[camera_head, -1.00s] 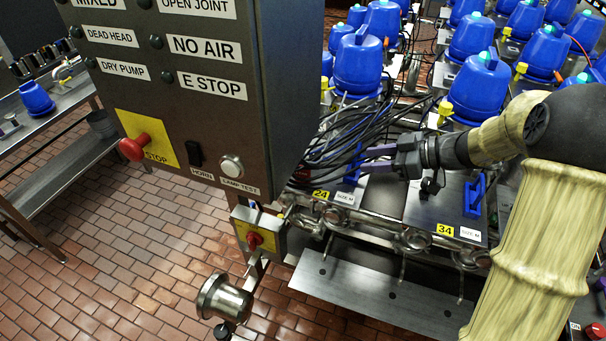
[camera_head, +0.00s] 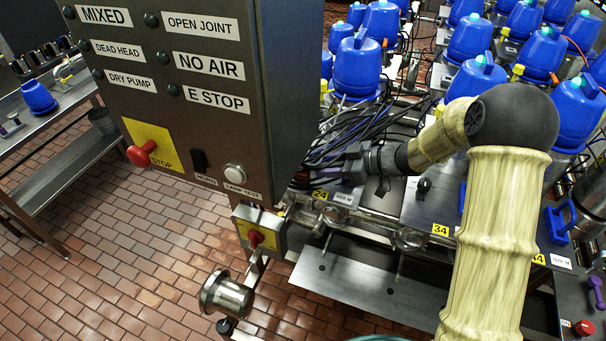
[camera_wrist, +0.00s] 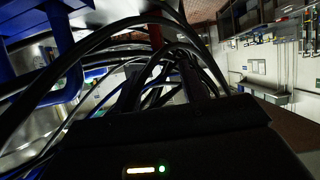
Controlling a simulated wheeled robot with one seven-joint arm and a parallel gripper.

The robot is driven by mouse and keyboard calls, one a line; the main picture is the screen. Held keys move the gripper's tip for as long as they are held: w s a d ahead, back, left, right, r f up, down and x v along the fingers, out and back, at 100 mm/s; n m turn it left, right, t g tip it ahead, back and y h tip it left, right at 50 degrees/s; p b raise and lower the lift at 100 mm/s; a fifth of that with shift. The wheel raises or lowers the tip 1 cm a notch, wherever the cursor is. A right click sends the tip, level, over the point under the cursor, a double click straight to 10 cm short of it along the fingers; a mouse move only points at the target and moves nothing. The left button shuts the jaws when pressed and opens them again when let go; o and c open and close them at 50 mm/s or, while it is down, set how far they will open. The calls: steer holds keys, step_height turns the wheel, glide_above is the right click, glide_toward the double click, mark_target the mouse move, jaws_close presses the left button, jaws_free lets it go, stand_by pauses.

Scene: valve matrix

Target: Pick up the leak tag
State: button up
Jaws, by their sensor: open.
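I cannot make out a leak tag for certain in either view. My gripper (camera_head: 318,172) reaches left into a bundle of black cables (camera_head: 340,135) beside the grey control cabinet, in the head view. Its fingertips are largely hidden there by the cables. In the wrist view my gripper (camera_wrist: 162,85) is open, with its dark fingers apart and black cables looping over and between them. A narrow dark red piece (camera_wrist: 155,36) shows beyond the cables; I cannot tell what it is.
The control cabinet (camera_head: 222,135) stands close left of my gripper. Blue valve heads (camera_head: 357,68) fill the back. Yellow number plates (camera_head: 440,230) and pipe ends line the front edge. A blue frame (camera_wrist: 62,55) is close at left in the wrist view. Brick floor (camera_head: 130,240) lies open at left.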

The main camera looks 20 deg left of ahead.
mark_target(310, 167)
steer(key=p+x, duration=0.1)
steer(key=x, duration=0.4)
steer(key=shift+a+p, duration=0.15)
steer(key=shift+p, duration=0.25)
steer(key=shift+w+a+f, duration=0.25)
steer(key=shift+a, duration=0.05)
steer(key=shift+s+d+r, duration=0.1)
steer(key=shift+s, duration=0.2)
steer(key=shift+w, duration=0.1)
jaws_close()
